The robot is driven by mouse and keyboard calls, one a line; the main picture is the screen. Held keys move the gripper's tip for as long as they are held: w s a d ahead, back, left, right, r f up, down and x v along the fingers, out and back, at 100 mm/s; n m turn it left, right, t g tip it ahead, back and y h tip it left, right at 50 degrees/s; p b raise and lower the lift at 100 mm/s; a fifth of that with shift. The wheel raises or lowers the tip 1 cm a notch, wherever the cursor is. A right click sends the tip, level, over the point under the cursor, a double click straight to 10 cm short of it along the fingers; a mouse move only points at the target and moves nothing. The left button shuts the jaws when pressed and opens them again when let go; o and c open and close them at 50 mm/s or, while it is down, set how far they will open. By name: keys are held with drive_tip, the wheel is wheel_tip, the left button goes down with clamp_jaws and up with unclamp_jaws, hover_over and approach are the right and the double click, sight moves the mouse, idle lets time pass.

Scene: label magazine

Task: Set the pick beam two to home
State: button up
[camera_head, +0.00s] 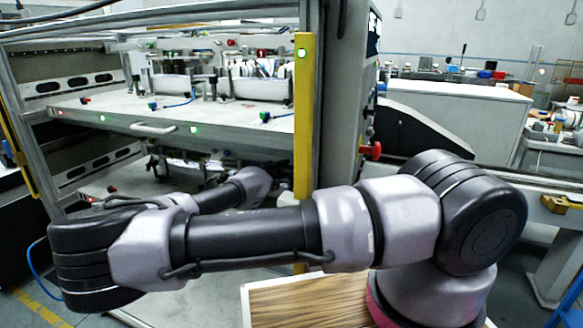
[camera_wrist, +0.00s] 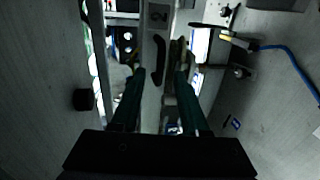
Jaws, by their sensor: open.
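In the wrist view, pick beam two (camera_wrist: 151,100) is a narrow grey metal strip running up the picture, with a "2" label near its top. A dark curved handle (camera_wrist: 158,60) sits on it just below the label. My gripper (camera_wrist: 161,70) is open, its two dark green fingers pointing at the beam. The fingertips appear on either side of the handle, with a gap to it; I cannot tell how deep they reach. In the head view my arm bends back under the machine's shelf, and the gripper is not clearly visible there.
The machine's light shelf (camera_head: 170,115), with a handle and green lights, lies above my forearm. A yellow post (camera_head: 303,120) stands close to my arm. In the wrist view, a blue cable (camera_wrist: 290,58) and a black knob (camera_wrist: 83,99) flank the beam.

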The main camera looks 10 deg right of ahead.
sight(290, 167)
drive_tip(key=x, duration=0.5)
drive_tip(key=shift+w, duration=0.1)
clamp_jaws()
idle(1.3)
